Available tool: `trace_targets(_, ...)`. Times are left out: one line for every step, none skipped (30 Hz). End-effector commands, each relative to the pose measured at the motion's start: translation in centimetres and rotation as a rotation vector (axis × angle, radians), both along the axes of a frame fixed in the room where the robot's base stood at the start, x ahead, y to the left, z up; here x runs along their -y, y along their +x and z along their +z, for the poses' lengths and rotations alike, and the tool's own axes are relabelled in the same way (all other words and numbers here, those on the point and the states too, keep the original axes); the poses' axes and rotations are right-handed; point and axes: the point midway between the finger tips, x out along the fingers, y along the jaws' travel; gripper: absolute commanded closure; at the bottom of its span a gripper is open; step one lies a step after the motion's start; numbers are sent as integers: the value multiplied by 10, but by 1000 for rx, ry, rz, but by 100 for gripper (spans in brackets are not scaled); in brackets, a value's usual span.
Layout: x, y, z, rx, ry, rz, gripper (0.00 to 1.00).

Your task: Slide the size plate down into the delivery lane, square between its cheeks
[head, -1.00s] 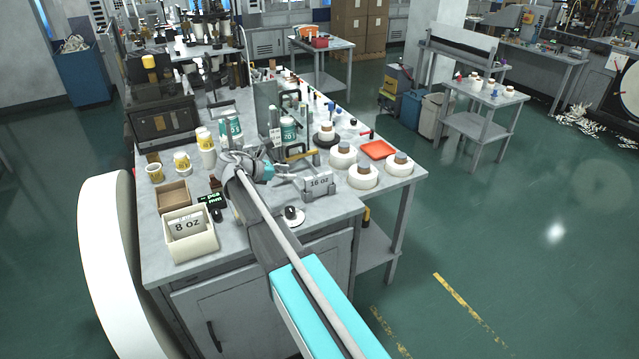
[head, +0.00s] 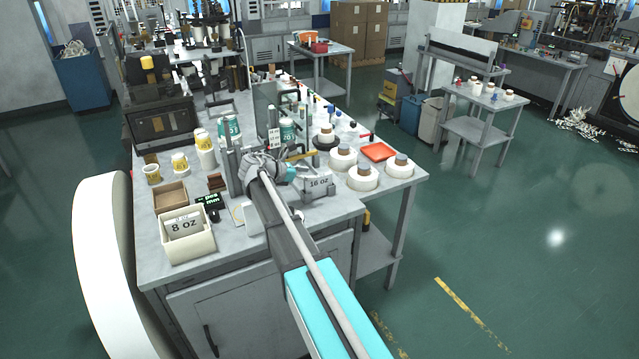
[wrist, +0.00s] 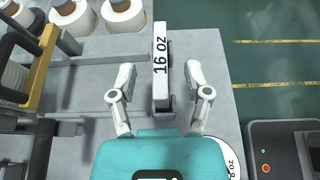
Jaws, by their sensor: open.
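A white size plate marked 16 oz (wrist: 161,60) stands upright in a small grey stand (wrist: 163,105) at the bench's right edge. My gripper (wrist: 158,78) is open, with one finger on each side of the plate and a gap at both sides. In the head view my gripper (head: 287,171) is largely hidden by my own arm.
White rolls (head: 363,177) and an orange-red tray (head: 378,150) lie to the right of the gripper. Grey upright posts (head: 234,170) stand close on its left. Open floor lies beyond the bench edge.

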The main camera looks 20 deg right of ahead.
Motion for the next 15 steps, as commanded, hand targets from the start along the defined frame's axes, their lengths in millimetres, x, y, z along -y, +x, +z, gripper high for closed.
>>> trace_targets(1,0,-1,0,0,0,37)
trace_targets(2,0,-2,0,0,0,37)
trace_targets(5,0,-3,0,0,-1,37)
trace_targets(7,0,-4,0,0,-1,37)
trace_targets(9,0,-5,0,0,-2,37)
trace_targets(13,0,-7,0,0,-2,37)
trace_targets(16,0,-8,0,0,-2,37)
trace_targets(20,0,-9,0,0,-2,37)
trace_targets(24,1,-11,1,0,-1,37)
trace_targets(27,1,-12,1,0,-1,37)
trace_targets(30,1,-14,1,0,-1,37)
trace_targets(34,1,-16,1,0,-1,37)
trace_targets(38,1,-17,0,0,-2,37)
trace_targets(40,1,-18,0,0,-2,37)
trace_targets(43,1,-19,1,0,-1,37)
